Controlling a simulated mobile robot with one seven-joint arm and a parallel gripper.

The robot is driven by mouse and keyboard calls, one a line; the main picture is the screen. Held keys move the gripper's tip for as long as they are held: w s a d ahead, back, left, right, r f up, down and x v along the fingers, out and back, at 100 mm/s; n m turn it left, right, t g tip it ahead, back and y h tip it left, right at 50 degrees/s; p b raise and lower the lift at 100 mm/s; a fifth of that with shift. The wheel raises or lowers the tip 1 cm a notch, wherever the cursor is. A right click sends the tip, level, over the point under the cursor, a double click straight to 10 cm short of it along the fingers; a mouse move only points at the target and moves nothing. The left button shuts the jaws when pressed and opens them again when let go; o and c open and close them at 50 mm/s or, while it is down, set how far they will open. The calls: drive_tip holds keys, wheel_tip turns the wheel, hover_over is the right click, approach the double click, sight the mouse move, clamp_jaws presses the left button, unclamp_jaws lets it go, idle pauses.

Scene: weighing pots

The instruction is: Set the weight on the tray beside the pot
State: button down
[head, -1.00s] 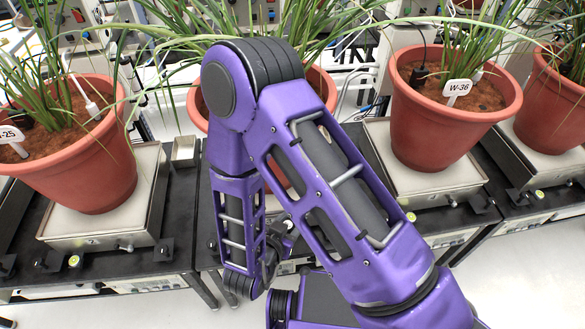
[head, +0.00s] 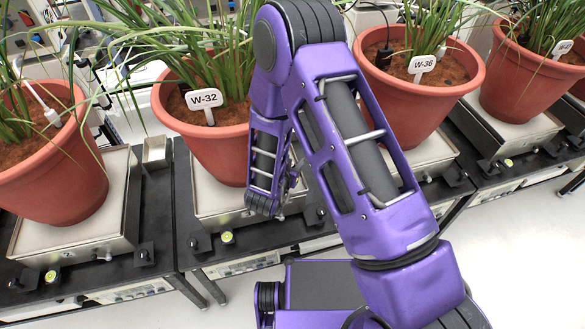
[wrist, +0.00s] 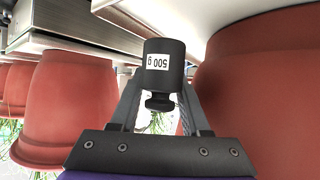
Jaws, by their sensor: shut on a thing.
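A black cylindrical weight (wrist: 178,50) with a white "500 g" label hangs in my gripper (wrist: 160,103) in the wrist view, which looks upside down. The fingers are shut on its narrow knob. In the head view, my gripper (head: 292,188) is partly hidden behind my arm, near the right side of pot W-32 (head: 215,150). That pot stands on a pale square tray (head: 215,203). A large red pot (wrist: 260,90) fills the right of the wrist view, beside the weight, with a pale tray surface (wrist: 225,12) at the top. I cannot tell whether the weight touches the tray.
Pot W-36 (head: 420,95) stands on its own tray to the right, and another pot (head: 45,170) stands on a tray to the left. A small metal box (head: 156,153) sits between the left trays. Long leaves overhang the pots. The floor in front is clear.

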drive_tip(key=shift+s+f, duration=0.1)
drive_tip(key=shift+f, duration=1.25)
drive_tip(key=shift+f, duration=0.15)
drive_tip(key=c, duration=0.7)
unclamp_jaws()
drive_tip(key=shift+o, duration=0.2)
drive_tip(key=shift+s+a+r, duration=0.15)
drive_tip(key=shift+s+r, duration=0.05)
drive_tip(key=shift+r, duration=0.05)
drive_tip(key=p+v, duration=0.1)
drive_tip(key=v, duration=1)
drive_tip(key=shift+s, duration=0.25)
drive_tip(key=shift+r, duration=0.1)
